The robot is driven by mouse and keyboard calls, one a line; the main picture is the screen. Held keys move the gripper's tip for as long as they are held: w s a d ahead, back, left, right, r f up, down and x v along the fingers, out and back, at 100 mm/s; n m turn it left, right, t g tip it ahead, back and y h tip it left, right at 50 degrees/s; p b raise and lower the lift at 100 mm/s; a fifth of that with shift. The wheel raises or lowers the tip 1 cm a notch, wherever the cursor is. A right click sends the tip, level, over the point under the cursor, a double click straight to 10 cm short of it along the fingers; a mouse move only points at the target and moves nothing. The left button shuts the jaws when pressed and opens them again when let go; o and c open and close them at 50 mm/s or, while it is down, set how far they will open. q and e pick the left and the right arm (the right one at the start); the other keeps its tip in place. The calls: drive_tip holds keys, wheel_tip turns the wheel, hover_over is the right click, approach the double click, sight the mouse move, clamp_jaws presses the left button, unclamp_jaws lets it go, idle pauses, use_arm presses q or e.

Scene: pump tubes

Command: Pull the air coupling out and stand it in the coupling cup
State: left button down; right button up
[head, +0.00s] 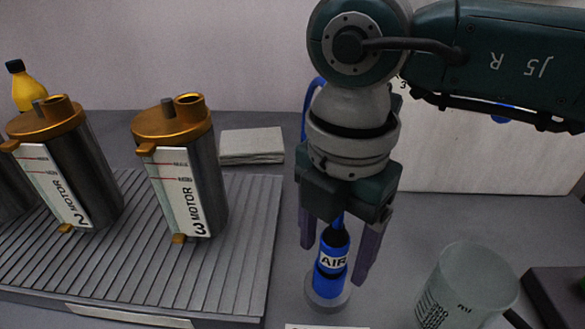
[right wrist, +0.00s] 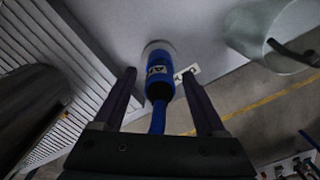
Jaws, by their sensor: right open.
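The blue air coupling (head: 331,262), with a white AIR label, stands upright in a low round grey cup (head: 326,303). Its blue hose runs up behind my right gripper. My right gripper (head: 335,266) points down over the coupling, open, with one dark finger on each side. In the right wrist view the coupling (right wrist: 159,83) sits between the spread fingers (right wrist: 159,74), with gaps on both sides, and its far end is in the pale round cup (right wrist: 158,46). My left gripper is not in view.
A clear measuring jug (head: 465,285) stands to the right of the cup, with a dark block (head: 555,300) beyond it. A ribbed grey platform (head: 245,250) bearing motors 2 (head: 85,165) and 3 (head: 205,165) lies left. A folded cloth (head: 251,145) and yellow bottle (head: 27,90) are behind.

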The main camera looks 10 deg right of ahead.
wheel_tip(320, 180, up, 9)
drive_tip(key=shift+r+p, duration=0.2)
drive_tip(key=shift+p, duration=0.4)
drive_tip(key=shift+r, duration=0.3)
